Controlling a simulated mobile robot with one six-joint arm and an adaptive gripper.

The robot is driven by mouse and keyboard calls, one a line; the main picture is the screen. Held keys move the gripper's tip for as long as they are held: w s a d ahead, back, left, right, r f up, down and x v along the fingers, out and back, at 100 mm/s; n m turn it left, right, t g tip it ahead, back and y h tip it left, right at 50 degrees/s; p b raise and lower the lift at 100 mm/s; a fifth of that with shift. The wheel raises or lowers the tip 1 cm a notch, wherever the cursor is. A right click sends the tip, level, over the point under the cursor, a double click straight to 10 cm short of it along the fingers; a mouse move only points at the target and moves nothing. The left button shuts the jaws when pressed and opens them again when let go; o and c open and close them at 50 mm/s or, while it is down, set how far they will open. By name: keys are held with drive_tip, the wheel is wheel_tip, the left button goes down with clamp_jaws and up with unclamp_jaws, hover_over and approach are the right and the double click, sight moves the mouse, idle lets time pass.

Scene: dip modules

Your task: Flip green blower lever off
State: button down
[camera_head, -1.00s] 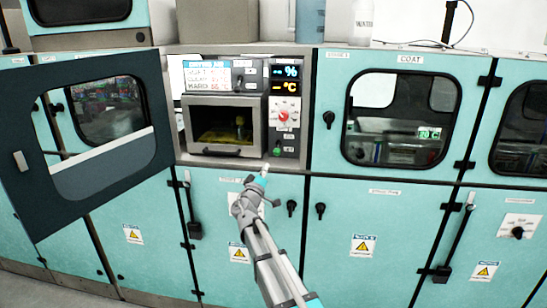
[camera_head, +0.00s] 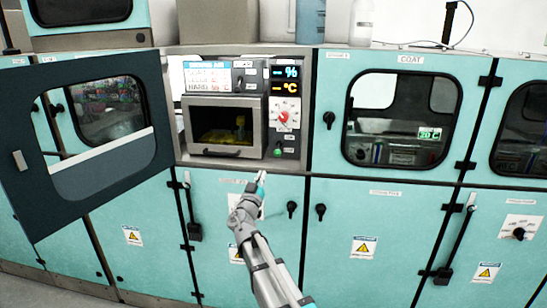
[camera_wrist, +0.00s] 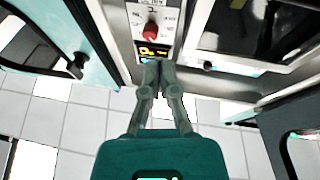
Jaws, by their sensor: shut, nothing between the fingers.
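The green blower lever (camera_head: 278,153) is a small green piece low on the grey control panel, below the red knob (camera_head: 284,117). It is too small for its position to be read clearly. My gripper (camera_head: 262,176) is a little below and left of the lever, apart from it in the picture. In the wrist view my gripper (camera_wrist: 160,64) has its two fingers together and empty. The red knob also shows there (camera_wrist: 151,30), beyond the fingertips. I cannot make out the green lever in the wrist view.
The panel carries a percent and degree display (camera_head: 287,79). Left of it is an oven-like chamber (camera_head: 224,152) with a window. A large dark door (camera_head: 28,187) stands open at the left.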

drive_tip(key=shift+w+r, duration=0.1)
drive_tip(key=shift+w, duration=0.05)
drive_tip(key=p, duration=0.4)
approach(278, 150)
wheel_tip(278, 150, up, 5)
drive_tip(key=w, duration=0.3)
drive_tip(key=shift+w+d+f+b, duration=0.35)
drive_tip(key=shift+w+f+b, duration=0.25)
drive_tip(key=shift+w, duration=0.1)
drive_tip(key=shift+w+d+f+b, duration=0.35)
drive_tip(key=shift+w+f+b, duration=0.15)
drive_tip(key=shift+w+f, duration=0.15)
drive_tip(key=shift+w+f+b, duration=0.15)
drive_tip(key=shift+f+b, duration=0.45)
drive_tip(key=shift+b, duration=0.05)
drive_tip(key=shift+w+f+b, duration=0.15)
drive_tip(key=shift+f+b, duration=0.5)
